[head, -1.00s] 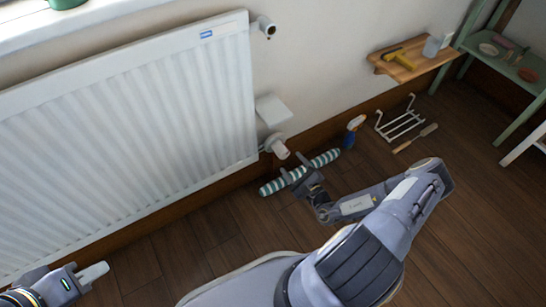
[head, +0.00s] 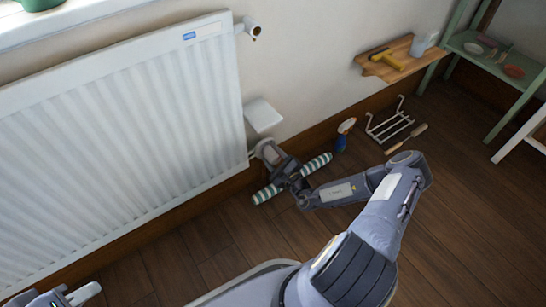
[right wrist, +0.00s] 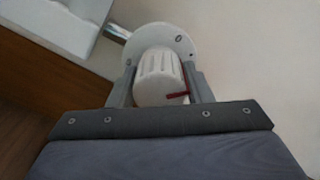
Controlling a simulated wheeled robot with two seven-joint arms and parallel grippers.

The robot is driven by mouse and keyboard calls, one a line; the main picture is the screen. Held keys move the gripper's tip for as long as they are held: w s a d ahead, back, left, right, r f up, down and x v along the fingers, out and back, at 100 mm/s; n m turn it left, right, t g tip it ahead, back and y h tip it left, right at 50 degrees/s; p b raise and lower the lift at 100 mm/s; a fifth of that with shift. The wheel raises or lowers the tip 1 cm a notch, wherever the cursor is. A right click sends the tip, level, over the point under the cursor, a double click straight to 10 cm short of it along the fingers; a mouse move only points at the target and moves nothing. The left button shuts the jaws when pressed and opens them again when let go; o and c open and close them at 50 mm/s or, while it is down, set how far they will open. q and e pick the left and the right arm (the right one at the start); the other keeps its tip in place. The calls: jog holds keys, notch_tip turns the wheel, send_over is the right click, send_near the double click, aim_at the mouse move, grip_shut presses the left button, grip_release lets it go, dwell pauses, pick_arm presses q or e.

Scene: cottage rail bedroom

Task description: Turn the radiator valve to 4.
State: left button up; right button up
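The white radiator valve knob (right wrist: 160,80) sits on a round white collar in the right wrist view. It is ribbed, with a red mark on its right side; no numbers are readable. My right gripper (right wrist: 160,85) has one finger on each side of the knob, close to it; I cannot tell whether they press on it. In the head view my right gripper (head: 275,157) is at the lower right corner of the radiator (head: 125,150) and largely covers the knob. My left gripper (head: 80,293) is partly in view at the bottom left, away from the valve.
A white box (head: 263,115) is on the wall just above the valve. A striped teal-and-white roll (head: 315,165) lies on the floor under my right gripper. A spray bottle (head: 344,133), a white rack (head: 390,125) and a wooden shelf (head: 400,62) are further right.

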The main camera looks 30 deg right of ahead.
jog(key=c, duration=0.5)
